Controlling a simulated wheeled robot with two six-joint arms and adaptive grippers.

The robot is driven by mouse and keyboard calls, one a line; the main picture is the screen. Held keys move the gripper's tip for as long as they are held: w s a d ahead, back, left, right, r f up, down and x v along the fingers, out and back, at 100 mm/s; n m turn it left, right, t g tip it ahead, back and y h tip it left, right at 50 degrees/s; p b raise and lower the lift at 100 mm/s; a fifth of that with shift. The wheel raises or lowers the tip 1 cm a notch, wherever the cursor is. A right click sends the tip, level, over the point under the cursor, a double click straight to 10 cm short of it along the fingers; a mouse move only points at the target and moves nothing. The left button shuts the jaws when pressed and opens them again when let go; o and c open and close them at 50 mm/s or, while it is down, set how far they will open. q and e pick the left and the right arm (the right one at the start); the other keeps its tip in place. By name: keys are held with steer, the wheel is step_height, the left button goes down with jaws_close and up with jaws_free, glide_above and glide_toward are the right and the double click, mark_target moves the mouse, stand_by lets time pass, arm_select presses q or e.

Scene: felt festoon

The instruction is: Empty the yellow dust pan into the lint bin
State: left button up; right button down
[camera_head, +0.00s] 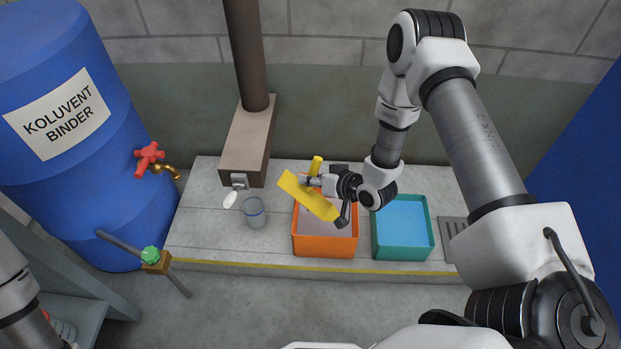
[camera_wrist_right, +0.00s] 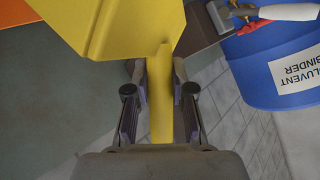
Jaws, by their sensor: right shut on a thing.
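The yellow dust pan (camera_head: 306,197) hangs tilted above the orange bin (camera_head: 325,246), its broad plate slanting down to the right. My right gripper (camera_head: 318,183) is shut on its handle. In the right wrist view, the yellow handle (camera_wrist_right: 161,110) runs between the two fingers of the gripper (camera_wrist_right: 160,88), with the pan's plate (camera_wrist_right: 115,28) beyond them. No lint can be made out on the plate. The orange bin has a pale grey inside, partly hidden by the pan and gripper. Neither bin shows a label. My left gripper is out of view.
A teal bin (camera_head: 428,240) with a blue inside stands right of the orange one. A clear cup (camera_head: 254,213) stands left, below a brown chute (camera_head: 247,140) with a white scoop-like piece (camera_head: 230,199). A blue barrel (camera_head: 70,150) with a red-handled tap is far left.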

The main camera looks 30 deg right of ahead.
steer(key=shift+d+r, duration=0.1)
steer(key=shift+w+d, duration=0.15)
steer(key=shift+d, duration=0.25)
steer(key=shift+d+r+y, duration=0.1)
steer(key=shift+y, duration=0.2)
steer(key=shift+w+d+m, duration=0.2)
steer(key=shift+d+m, duration=0.15)
steer(key=shift+m, duration=0.05)
steer(key=shift+d+y, duration=0.1)
steer(key=shift+y, duration=0.2)
stand_by(0.4)
steer(key=shift+w+d+m+g, duration=0.15)
steer(key=shift+d+m+g, duration=0.15)
steer(key=shift+d, duration=0.15)
stand_by(0.3)
steer(key=shift+w+d+y, duration=0.2)
steer(key=shift+d+y, duration=0.2)
steer(key=shift+d, duration=0.15)
